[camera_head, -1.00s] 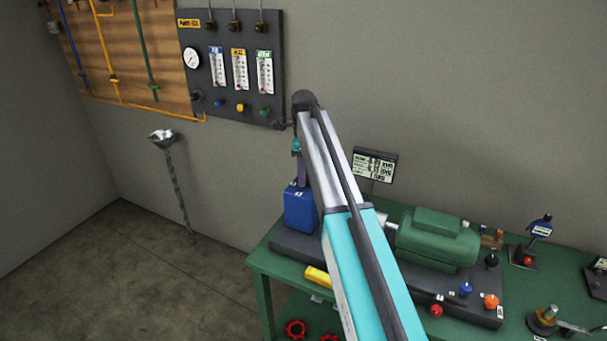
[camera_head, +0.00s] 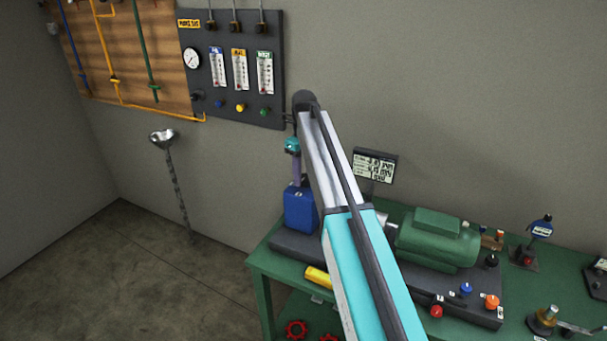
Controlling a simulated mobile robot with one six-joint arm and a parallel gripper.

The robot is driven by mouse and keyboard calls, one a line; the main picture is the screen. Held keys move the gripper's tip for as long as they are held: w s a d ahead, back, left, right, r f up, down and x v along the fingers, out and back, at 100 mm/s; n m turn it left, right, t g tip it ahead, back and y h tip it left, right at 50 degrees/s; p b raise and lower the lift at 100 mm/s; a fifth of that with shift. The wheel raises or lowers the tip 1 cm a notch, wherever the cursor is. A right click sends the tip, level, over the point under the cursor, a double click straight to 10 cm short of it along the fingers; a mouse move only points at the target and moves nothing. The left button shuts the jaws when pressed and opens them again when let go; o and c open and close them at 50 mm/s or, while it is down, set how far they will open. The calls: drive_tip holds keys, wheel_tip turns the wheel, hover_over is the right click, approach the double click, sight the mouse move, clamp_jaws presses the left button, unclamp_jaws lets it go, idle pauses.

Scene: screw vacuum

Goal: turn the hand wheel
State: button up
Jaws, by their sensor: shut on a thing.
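My arm comes up from the lower middle, bends at a dark elbow and drops behind to a teal wrist. My gripper (camera_head: 298,182) is small and partly hidden at the top of a blue block (camera_head: 300,208) on the green bench. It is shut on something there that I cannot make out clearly. No hand wheel shows plainly at that spot. Two red wheels (camera_head: 296,329) are partly visible low under the bench, apart from my gripper.
The green bench (camera_head: 262,262) carries a green motor (camera_head: 437,238), a yellow piece (camera_head: 318,278) and several coloured knobs. A dark gauge panel (camera_head: 232,65) hangs on the wall. A metal funnel on a stand (camera_head: 163,138) is at left. The floor at left is clear.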

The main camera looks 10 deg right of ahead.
sight(304, 177)
drive_tip(key=shift+w+r, duration=0.15)
drive_tip(key=o, duration=1.1)
wheel_tip(304, 177, up, 14)
drive_tip(key=b, duration=0.3)
drive_tip(key=shift+b, duration=0.35)
